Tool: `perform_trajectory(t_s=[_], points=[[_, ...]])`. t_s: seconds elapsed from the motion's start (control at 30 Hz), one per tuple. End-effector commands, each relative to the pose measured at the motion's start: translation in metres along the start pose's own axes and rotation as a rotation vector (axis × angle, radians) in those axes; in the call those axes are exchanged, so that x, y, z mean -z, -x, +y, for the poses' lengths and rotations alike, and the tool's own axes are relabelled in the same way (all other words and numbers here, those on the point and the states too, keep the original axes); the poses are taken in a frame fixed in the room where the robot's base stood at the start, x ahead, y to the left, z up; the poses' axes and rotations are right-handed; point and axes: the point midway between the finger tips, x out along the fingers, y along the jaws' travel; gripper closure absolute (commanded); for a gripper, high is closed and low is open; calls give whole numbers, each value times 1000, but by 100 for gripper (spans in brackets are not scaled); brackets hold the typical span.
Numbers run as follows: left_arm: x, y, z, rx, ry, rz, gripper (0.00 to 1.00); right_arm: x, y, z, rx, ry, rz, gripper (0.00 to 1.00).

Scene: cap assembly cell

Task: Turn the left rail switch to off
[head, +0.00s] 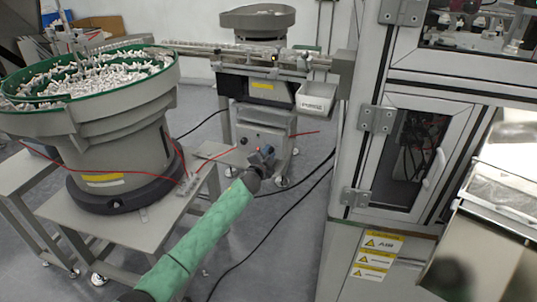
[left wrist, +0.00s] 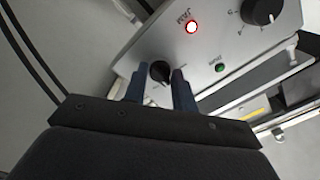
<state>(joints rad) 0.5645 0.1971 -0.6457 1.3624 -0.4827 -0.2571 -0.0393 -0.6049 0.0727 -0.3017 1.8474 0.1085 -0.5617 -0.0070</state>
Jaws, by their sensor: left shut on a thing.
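In the left wrist view a black rotary switch (left wrist: 159,71) sits on a grey control panel (left wrist: 130,62). The two blue fingers of my left gripper (left wrist: 158,82) stand on either side of this switch and are shut on it. Its pointer direction is hard to read between the fingers. In the head view my left gripper (head: 262,158) is at the lower front of the grey control box (head: 256,133) under the feeder rail (head: 220,50), and hides part of its face. My right gripper is not in view.
The panel also has a red-lit JAM lamp (left wrist: 192,27), a green button (left wrist: 220,68) and a second black knob (left wrist: 263,12). A large parts bowl (head: 120,125) stands left of my arm. A machine cabinet (head: 380,215) stands to the right. Cables cross the floor.

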Motion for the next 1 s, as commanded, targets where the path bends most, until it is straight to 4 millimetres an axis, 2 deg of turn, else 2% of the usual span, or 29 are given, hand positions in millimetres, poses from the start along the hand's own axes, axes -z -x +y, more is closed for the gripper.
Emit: perform_trajectory(t_s=[0.07,0.1,0.17,0.2,0.57,1.0], points=[[0,0,2,-2,1,0,96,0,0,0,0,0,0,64],[0,0,2,-2,1,0,67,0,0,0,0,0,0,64],[0,0,2,-2,1,0,55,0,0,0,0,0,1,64],[0,0,2,-1,1,0,53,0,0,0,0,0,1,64],[0,6,1,-1,1,1,53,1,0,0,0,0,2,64],[0,67,2,-1,2,0,53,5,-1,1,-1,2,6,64]])
